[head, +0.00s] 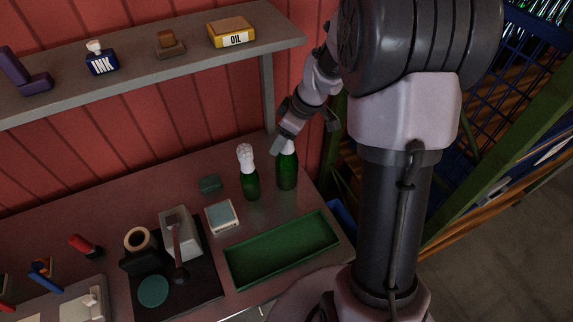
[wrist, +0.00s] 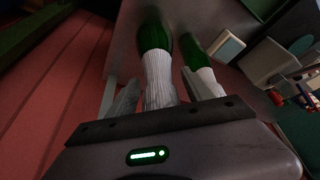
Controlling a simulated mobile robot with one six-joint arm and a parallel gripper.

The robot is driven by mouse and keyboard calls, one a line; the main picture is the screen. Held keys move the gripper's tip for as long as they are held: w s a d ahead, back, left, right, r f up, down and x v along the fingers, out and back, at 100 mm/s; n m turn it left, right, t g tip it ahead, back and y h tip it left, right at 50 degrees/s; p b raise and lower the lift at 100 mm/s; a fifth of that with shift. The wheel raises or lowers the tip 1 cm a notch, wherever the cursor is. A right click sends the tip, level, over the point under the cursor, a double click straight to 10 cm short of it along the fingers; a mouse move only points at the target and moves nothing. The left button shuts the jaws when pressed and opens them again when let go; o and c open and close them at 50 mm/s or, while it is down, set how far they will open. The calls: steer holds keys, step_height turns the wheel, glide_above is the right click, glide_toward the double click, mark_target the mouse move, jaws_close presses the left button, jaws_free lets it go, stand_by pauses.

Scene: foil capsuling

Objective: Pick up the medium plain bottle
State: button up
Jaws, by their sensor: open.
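Two green bottles stand upright on the bench. The right bottle (head: 287,172) has a pale top, partly hidden by my gripper (head: 279,145). In the wrist view its white ribbed neck (wrist: 158,76) lies between the two fingers of my gripper (wrist: 150,84), with green glass (wrist: 154,32) beyond. My gripper is open, and I cannot tell whether a finger touches the neck. The left bottle (head: 250,183) has a white, bulging top and stands close beside; it also shows in the wrist view (wrist: 189,48). I cannot tell for certain which is the medium plain one.
A green tray (head: 232,268) lies in front of the bottles. A black-based device (head: 180,232) stands further left. A shelf (head: 130,83) runs above the bench at the back.

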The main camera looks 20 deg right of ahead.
steer(key=shift+s+r, duration=0.1)
steer(key=shift+c, duration=0.5)
jaws_close()
stand_by(0.8)
